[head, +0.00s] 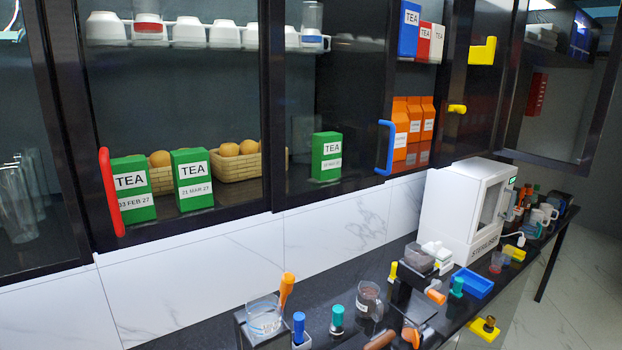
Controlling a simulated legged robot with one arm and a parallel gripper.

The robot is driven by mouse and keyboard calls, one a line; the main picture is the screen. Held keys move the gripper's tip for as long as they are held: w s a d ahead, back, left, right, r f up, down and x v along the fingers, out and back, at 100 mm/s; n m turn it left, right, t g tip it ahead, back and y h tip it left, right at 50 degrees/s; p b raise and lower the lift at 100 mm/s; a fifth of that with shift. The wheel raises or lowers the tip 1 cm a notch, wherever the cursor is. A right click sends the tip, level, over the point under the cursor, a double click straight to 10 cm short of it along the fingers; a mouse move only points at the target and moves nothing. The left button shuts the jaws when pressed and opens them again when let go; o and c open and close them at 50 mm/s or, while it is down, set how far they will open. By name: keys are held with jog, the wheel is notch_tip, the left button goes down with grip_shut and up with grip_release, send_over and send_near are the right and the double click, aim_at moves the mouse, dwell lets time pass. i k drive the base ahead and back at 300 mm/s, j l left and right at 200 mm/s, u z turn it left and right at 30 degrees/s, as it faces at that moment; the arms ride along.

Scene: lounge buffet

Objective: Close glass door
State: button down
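Black-framed glass doors front the wall cabinet in the head view. One glass pane (230,75) has a red vertical handle (110,192) at its lower left. A blue handle (385,147) is on the frame at its right, and yellow handles (482,50) (457,108) are farther right. The far-right glass door (562,105) stands out at an angle from the cabinet and looks open. Whether the other doors are fully shut is hard to tell. My gripper is not in view.
Green tea boxes (192,180), a basket (240,166) and orange cartons (413,125) stand inside the cabinet. Below, a dark counter (330,285) holds a white sterilizer (465,212), a blue tray (473,283) and several small items. Floor (575,285) shows at right.

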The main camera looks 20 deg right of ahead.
aim_at(596, 127)
jog(key=l+u, duration=0.15)
jog(key=l, duration=0.7)
jog(key=l+u, duration=0.15)
jog(key=l, duration=0.65)
jog(key=k+l+u, duration=0.2)
jog(key=l, duration=0.65)
jog(key=l+u, duration=0.15)
jog(key=l, duration=0.55)
jog(key=l+u, duration=0.2)
jog(key=l, duration=0.5)
jog(key=k+l+u, duration=0.15)
jog(key=l, duration=0.5)
jog(key=l+u, duration=0.15)
jog(key=l, duration=0.55)
jog(key=k, duration=0.05)
